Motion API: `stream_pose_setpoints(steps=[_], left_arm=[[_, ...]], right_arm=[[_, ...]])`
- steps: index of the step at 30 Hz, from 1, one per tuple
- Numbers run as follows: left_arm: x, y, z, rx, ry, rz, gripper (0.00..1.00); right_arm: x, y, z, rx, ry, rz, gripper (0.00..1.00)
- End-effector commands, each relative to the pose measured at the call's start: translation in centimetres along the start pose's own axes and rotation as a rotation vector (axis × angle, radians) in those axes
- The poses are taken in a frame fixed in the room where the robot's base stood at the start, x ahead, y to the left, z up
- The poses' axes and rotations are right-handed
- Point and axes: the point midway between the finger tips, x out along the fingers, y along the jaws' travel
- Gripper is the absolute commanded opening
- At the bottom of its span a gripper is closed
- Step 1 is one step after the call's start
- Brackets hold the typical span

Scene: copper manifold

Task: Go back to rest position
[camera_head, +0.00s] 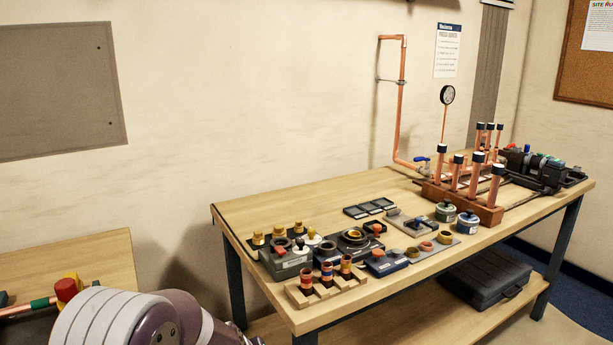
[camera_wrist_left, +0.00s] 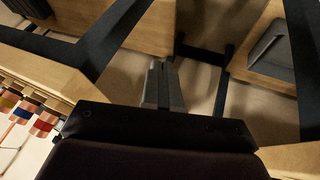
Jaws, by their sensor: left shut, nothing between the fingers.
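My left gripper (camera_wrist_left: 163,85) shows in the left wrist view. Its fingers are together, with nothing between them. It is in the open beside the legs and lower shelf of the workbench, apart from the parts on top. In the head view, a piece of my arm shows at the bottom left, and no gripper is visible there. The wooden workbench (camera_head: 300,205) carries a copper manifold (camera_head: 460,190) with upright capped pipes at its far right. My right gripper is in neither view.
Small fittings and a wooden holder (camera_head: 326,288) crowd the workbench's near end. A second table (camera_head: 75,270) with a copper pipe and red fitting (camera_head: 68,289) stands at the left. A dark case (camera_head: 487,278) lies on the lower shelf. The bench's back left surface is clear.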

Motion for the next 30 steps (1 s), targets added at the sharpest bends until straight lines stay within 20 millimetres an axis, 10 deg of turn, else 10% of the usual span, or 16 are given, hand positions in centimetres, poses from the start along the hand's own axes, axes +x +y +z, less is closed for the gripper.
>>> stream_pose_setpoints(steps=[3, 10, 19, 30], left_arm=[[-4.0, -4.5, 7.2, 0.195, -0.233, -0.072, 0.0], [-12.0, -12.0, 16.1, 0.414, -0.476, -0.182, 0.0], [-21.9, -9.6, 10.7, 0.389, -0.409, -0.181, 0.0], [-24.1, -8.8, 9.5, 0.388, -0.408, -0.18, 0.0]], right_arm=[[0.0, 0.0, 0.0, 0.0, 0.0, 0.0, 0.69], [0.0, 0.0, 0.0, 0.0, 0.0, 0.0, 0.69], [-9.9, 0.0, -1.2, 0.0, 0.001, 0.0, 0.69], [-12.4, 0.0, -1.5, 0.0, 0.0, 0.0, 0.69]])
